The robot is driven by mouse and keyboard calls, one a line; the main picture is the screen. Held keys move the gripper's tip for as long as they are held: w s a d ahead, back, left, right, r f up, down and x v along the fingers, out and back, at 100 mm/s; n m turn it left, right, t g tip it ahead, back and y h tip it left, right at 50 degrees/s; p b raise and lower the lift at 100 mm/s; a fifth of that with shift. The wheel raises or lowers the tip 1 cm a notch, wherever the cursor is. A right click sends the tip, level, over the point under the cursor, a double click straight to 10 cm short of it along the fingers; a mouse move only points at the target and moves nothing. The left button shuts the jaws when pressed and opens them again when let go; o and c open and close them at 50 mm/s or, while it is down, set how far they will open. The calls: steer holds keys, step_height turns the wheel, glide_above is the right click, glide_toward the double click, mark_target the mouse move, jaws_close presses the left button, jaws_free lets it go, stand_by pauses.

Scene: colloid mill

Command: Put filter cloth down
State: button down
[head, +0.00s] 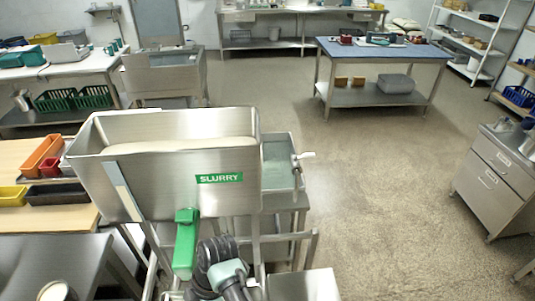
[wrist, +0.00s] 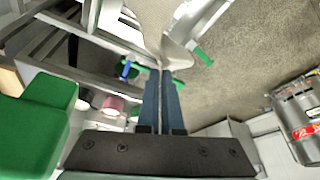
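In the wrist view, the two blue fingers of my gripper (wrist: 161,74) are closed together, with only a thin line between them. A pale beige cloth (wrist: 160,25), which looks like the filter cloth, is pinched at their tips. It spreads out beyond them towards the top of the picture and hangs in loose folds. In the head view, my arm shows at the bottom middle, in front of the steel hopper marked SLURRY (head: 160,182). The gripper's fingertips and the cloth cannot be made out there.
A green handle-like part (head: 185,245) hangs at the hopper's front; a large green block (wrist: 40,125) is close at left in the wrist view. A blue-topped table (head: 385,50) stands at the back. A steel drawer cabinet (head: 492,185) is at right. Open floor lies between.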

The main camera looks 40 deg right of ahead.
steer(key=s+d+f+b, duration=0.1)
steer(key=s+d+b, duration=0.2)
steer(key=d, duration=0.6)
steer(key=s+d+f+b, duration=0.2)
steer(key=s+d+b, duration=0.2)
steer(key=d+b, duration=0.3)
steer(key=s+d+f+b, duration=0.2)
steer(key=d+b, duration=0.4)
steer(key=d, duration=0.7)
steer(key=shift+s+d, duration=0.2)
steer(key=shift+s, duration=0.45)
steer(key=shift+w, duration=0.1)
